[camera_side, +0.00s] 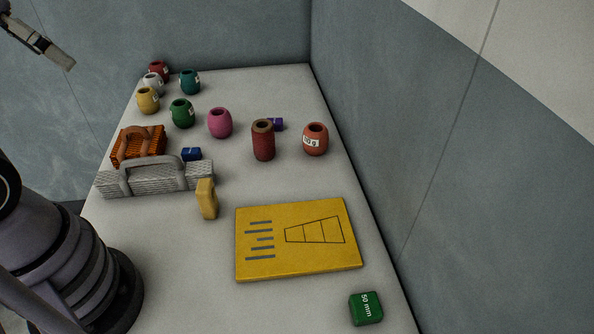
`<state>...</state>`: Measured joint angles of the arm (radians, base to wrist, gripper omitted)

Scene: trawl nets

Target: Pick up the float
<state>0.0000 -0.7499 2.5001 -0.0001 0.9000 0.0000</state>
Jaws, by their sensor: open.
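Several barrel-shaped pieces with holes in their tops stand on the pale table; I cannot tell which piece is the float. They include a pink one (220,123), a green one (182,113), a teal one (190,82), a yellow one (148,100), a white one (153,82), a dark red one (159,70) and a salmon one (315,139) with a white label. My gripper (62,56) shows partly at the top left, open, high up and apart from all of them. Much of it is out of frame.
A red cylinder (263,141) stands near a purple piece (276,124). A yellow board (340,258) and green block (366,308) lie nearer. A wall borders the right.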

